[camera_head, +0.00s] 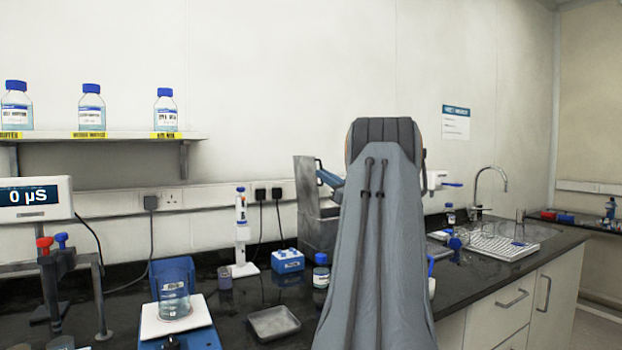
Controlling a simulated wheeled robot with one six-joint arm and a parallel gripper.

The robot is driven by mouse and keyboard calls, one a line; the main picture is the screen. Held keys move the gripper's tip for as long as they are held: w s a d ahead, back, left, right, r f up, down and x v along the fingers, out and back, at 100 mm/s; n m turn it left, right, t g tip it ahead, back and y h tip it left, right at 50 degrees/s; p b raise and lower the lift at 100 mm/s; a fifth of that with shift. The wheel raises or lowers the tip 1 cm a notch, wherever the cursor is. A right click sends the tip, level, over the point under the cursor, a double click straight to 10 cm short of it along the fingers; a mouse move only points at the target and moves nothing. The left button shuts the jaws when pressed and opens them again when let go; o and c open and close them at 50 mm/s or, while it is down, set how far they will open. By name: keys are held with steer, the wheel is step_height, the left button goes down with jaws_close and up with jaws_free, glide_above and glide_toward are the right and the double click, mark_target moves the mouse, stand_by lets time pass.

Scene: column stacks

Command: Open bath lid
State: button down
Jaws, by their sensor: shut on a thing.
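The steel bath (318,232) stands at the back of the dark bench, left of my arm, which hides its right side. Its lid (305,183) stands steeply raised above the bath, with a dark handle at its right face. My gripper (320,174) shows only in part, as a blue end reaching left from behind my grey arm. It is shut on the lid's handle. The fingertips are small here, and the exact contact is hard to see.
A blue rack (287,261), a blue-capped bottle (321,271) and a grey tray (274,322) stand before the bath. A pipette stand (241,232) is to its left. A beaker on a balance (174,300) is further left. A drying rack (503,246) lies right.

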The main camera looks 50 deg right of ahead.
steer(key=shift+a, duration=0.1)
stand_by(0.4)
steer(key=c, duration=1.9)
jaws_free()
steer(key=b+v, duration=0.1)
steer(key=v, duration=0.6)
steer(key=shift+s+f+b, duration=0.2)
steer(key=shift+s+b, duration=0.1)
steer(key=shift+b, duration=0.05)
